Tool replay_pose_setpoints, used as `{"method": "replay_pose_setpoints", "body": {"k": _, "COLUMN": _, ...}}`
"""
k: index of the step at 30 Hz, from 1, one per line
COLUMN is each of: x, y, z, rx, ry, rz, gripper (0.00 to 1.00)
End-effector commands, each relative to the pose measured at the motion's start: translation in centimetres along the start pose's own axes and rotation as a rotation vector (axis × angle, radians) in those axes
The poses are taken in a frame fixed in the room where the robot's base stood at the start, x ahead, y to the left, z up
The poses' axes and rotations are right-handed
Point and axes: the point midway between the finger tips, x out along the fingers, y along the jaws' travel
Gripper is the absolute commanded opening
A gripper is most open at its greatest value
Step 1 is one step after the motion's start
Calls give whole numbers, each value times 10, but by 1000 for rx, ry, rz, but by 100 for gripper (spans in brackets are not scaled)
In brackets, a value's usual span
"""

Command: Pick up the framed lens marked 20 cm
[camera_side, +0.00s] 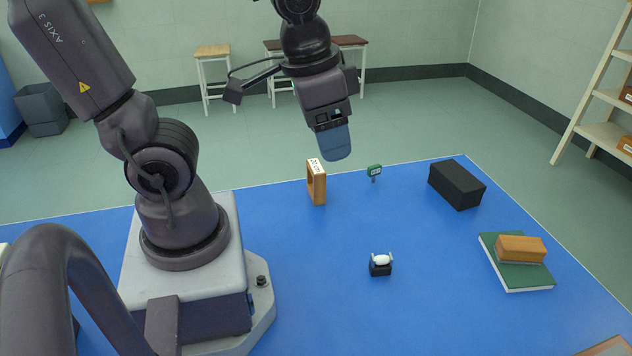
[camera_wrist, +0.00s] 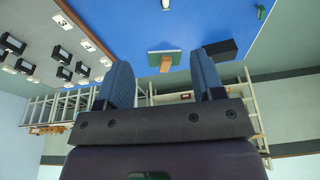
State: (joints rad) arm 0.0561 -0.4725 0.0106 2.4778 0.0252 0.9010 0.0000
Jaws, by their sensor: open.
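The framed lens (camera_side: 317,188) is an upright wooden frame with a white label on top reading 20 cm, standing on the blue table near its far edge in the side view. I see it nearly edge-on, so the lens itself is mostly hidden. My gripper (camera_side: 335,143) hangs above it and slightly to the right in the picture, clear of it. In the wrist view my gripper (camera_wrist: 161,70) has its two blue fingers apart with nothing between them. The framed lens does not show in the wrist view.
A small green sign (camera_side: 375,171) stands right of the lens, with a black box (camera_side: 457,184) beyond. A green book (camera_side: 520,275) carries a wooden block (camera_side: 521,249). A white object on a small black holder (camera_side: 380,268) stands nearer. The blue table between them is clear.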

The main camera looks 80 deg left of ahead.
Motion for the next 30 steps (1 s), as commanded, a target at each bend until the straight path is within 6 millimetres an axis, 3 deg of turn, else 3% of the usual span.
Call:
{"method": "replay_pose_setpoints", "body": {"k": 3, "x": 36, "y": -4, "z": 2, "rx": 72, "ry": -196, "rz": -45, "gripper": 62}}
{"method": "replay_pose_setpoints", "body": {"k": 12, "x": 114, "y": -32, "z": 22, "rx": 325, "ry": -662, "rz": -229, "gripper": 62}}
{"method": "replay_pose_setpoints", "body": {"k": 24, "x": 202, "y": -92, "z": 53, "rx": 824, "ry": -1240, "rz": -569, "gripper": 62}}
{"method": "replay_pose_setpoints", "body": {"k": 30, "x": 239, "y": -122, "z": 52, "rx": 1120, "ry": -1422, "rz": -771, "gripper": 62}}
